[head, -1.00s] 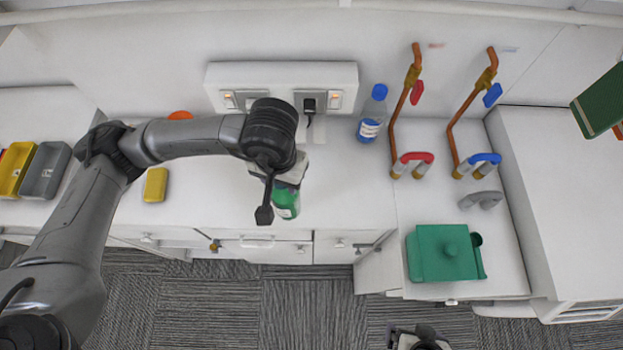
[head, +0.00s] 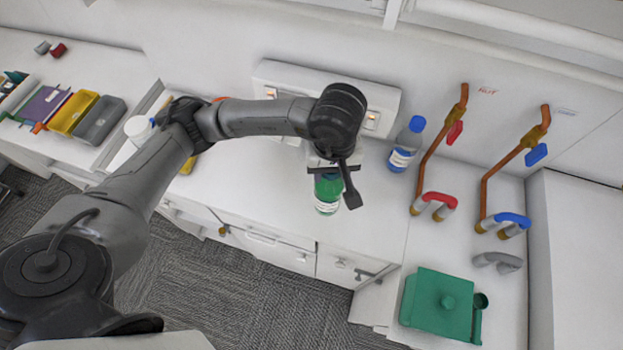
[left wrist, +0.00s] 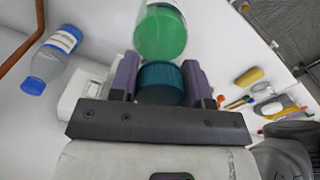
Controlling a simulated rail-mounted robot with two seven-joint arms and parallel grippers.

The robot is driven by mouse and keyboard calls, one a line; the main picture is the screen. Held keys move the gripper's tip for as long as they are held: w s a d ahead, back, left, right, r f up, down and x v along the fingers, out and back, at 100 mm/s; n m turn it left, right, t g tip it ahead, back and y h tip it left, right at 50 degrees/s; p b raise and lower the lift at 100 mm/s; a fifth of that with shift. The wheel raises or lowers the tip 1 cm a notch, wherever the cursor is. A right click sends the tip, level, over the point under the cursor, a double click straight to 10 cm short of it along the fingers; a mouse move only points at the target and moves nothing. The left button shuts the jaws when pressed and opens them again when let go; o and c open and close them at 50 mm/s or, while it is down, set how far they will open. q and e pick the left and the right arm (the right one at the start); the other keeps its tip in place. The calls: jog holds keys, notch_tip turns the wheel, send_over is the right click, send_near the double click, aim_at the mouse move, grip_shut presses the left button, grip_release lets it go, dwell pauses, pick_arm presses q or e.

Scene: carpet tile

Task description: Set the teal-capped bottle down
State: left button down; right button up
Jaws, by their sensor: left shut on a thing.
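The teal-capped bottle has a green body (head: 328,190) with a pale label. In the head view my left gripper (head: 330,167) is above it, and the gripper and wrist hide the cap. In the left wrist view the teal cap (left wrist: 160,82) is between the two fingers of my left gripper (left wrist: 160,76), and the green body (left wrist: 160,35) extends beyond them. The gripper is shut on the bottle at its cap end. The bottle is over the white counter (head: 265,185), near its front edge. I cannot tell whether its base touches the counter. My right gripper is out of view.
A blue-capped bottle (head: 405,145) stands to the right, near the wall sockets (head: 375,100). Copper pipes (head: 509,160) with red and blue handles are farther right. A green box (head: 437,305) sits at the front right. Yellow (head: 72,113) and grey (head: 99,120) bins are at left.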

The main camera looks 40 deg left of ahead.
pick_arm(q)
jog(key=w+a+f+p, duration=0.1)
jog(key=a+f+p, duration=0.4)
jog(key=a+f, duration=0.6)
jog(key=shift+w+a, duration=0.15)
jog(key=shift+w, duration=0.25)
jog(key=shift+f, duration=0.1)
jog(key=c, duration=0.6)
grip_release()
